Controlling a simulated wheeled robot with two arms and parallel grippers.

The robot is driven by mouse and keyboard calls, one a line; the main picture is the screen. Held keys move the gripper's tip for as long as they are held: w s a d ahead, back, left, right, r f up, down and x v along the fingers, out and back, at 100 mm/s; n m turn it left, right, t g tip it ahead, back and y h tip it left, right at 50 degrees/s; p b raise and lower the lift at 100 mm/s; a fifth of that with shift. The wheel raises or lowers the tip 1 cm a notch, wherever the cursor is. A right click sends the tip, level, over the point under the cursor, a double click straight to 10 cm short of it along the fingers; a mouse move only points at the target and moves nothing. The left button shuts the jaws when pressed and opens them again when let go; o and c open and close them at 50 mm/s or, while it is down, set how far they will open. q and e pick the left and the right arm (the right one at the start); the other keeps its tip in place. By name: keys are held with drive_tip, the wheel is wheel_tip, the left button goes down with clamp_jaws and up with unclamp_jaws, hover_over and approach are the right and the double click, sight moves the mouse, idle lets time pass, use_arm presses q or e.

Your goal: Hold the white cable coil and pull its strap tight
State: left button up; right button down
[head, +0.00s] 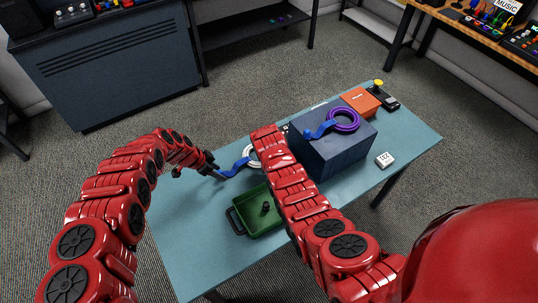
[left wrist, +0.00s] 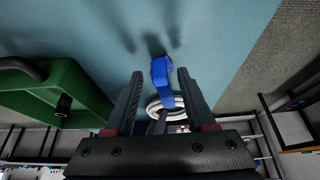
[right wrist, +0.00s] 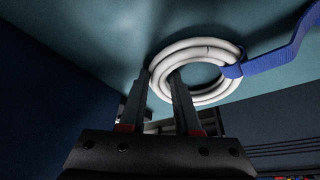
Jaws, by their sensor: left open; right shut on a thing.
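The white cable coil (head: 252,162) shows in the head view beside my right arm, which hides part of it. In the right wrist view the coil (right wrist: 205,53) is a ring of several turns, and my right gripper (right wrist: 158,78) is shut on its near side, one finger inside the ring. Its blue strap (head: 237,167) stretches left toward my left gripper (head: 213,169). In the left wrist view the strap (left wrist: 162,72) lies between the fingers of my left gripper (left wrist: 160,80), which is open with gaps on both sides. My right gripper's fingers are hidden in the head view.
A green tray (head: 238,220) with a black post inside stands in front. A dark blue box (head: 330,158) at right carries a purple coil (head: 344,120) with a blue strap. An orange box (head: 360,102) and a small white box (head: 385,160) are nearby. The table's left part is clear.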

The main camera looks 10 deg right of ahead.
use_arm(q)
drive_tip(key=shift+w+r, duration=0.1)
drive_tip(key=shift+r, duration=3.9)
use_arm(e)
drive_tip(key=c, duration=0.5)
unclamp_jaws()
drive_tip(key=shift+c, duration=0.2)
drive_tip(key=shift+r, duration=0.15)
drive_tip(key=shift+a+r, duration=0.1)
drive_tip(key=shift+r, duration=0.15)
drive_tip(key=v, duration=1.1)
drive_tip(key=shift+s, duration=0.1)
